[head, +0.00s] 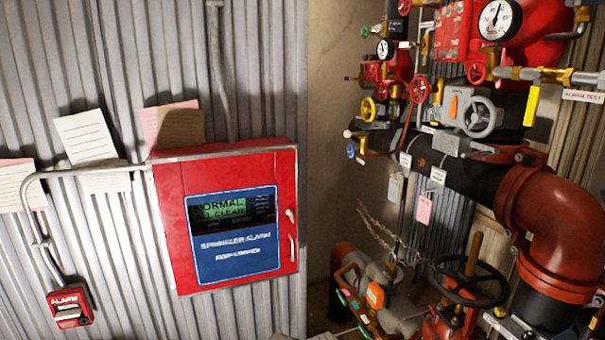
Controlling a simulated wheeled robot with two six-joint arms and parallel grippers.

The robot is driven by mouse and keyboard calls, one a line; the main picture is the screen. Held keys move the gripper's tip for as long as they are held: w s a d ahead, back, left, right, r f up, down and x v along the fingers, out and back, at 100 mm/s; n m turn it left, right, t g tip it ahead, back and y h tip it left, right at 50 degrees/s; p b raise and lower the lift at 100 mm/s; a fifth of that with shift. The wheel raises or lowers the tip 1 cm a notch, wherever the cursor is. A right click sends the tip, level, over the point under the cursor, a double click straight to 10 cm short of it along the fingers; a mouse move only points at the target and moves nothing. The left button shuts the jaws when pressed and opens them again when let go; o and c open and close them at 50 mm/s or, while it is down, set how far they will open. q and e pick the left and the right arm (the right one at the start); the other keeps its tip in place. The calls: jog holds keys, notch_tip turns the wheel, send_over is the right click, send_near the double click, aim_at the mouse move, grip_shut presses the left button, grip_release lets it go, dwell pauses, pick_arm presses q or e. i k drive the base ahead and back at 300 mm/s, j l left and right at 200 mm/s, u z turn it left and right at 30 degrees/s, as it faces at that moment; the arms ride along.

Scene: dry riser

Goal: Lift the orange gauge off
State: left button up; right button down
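A small orange gauge (375,295) with a pale face sits low in the head view, right of centre. It is on or against grey pipework near the floor, just left of a large black handwheel (468,283). How it is attached is too small to tell. Neither of my grippers is in view.
A red alarm panel (172,220) is on the corrugated wall at left, with a red alarm box (70,308) below left. Thick black and red pipe (547,215) fills the right. A hanging chain (380,234) and a pink tag (424,207) are above the gauge.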

aim_at(376, 295)
jog(key=i+l+z, duration=0.15)
jog(key=i, duration=0.25)
jog(key=i+l+z, duration=0.15)
jog(key=i, duration=0.2)
jog(key=i+l+z, duration=0.1)
jog(key=i, duration=0.3)
